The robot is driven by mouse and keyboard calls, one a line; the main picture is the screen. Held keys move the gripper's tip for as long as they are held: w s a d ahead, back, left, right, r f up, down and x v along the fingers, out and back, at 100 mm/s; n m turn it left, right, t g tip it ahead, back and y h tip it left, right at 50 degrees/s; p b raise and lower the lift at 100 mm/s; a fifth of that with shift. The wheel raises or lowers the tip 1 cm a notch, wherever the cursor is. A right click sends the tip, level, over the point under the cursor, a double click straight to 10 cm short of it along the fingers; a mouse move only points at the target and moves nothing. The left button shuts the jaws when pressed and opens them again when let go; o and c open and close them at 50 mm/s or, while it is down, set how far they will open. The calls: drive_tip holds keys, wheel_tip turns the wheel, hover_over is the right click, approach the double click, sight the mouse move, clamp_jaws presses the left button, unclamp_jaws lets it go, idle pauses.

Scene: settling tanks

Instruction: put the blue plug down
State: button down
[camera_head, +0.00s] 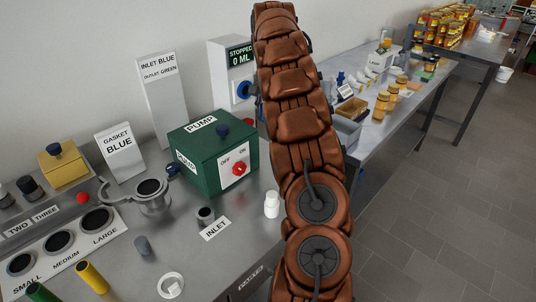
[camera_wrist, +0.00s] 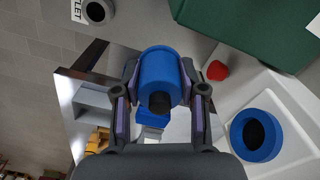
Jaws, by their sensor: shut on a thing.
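In the wrist view my gripper (camera_wrist: 160,88) is shut on the blue plug (camera_wrist: 158,62), a short blue cylinder with a dark hollow in its near end. One finger lies on each side of it. The plug is held above the bench, and I cannot see it touching anything below. In the head view my brown arm hides the gripper, and I cannot make out the plug there.
The green pump box (camera_head: 207,150) with its red knob (camera_head: 239,169) stands left of my arm. A white meter unit reading "STOPPED 0 ML" (camera_head: 230,60) has a blue ring port (camera_wrist: 257,136). A small white bottle (camera_head: 272,204) and a grey inlet socket (camera_head: 206,217) stand in front.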

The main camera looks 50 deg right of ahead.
wheel_tip(320, 180, down, 16)
drive_tip(key=p, duration=0.4)
drive_tip(key=shift+p, duration=0.3)
drive_tip(key=shift+f, duration=0.4)
drive_tip(key=shift+f, duration=0.15)
drive_tip(key=c, duration=0.7)
unclamp_jaws()
drive_tip(key=shift+o, duration=0.2)
wheel_tip(320, 180, up, 12)
drive_tip(key=b, duration=0.4)
drive_tip(key=shift+r, duration=0.2)
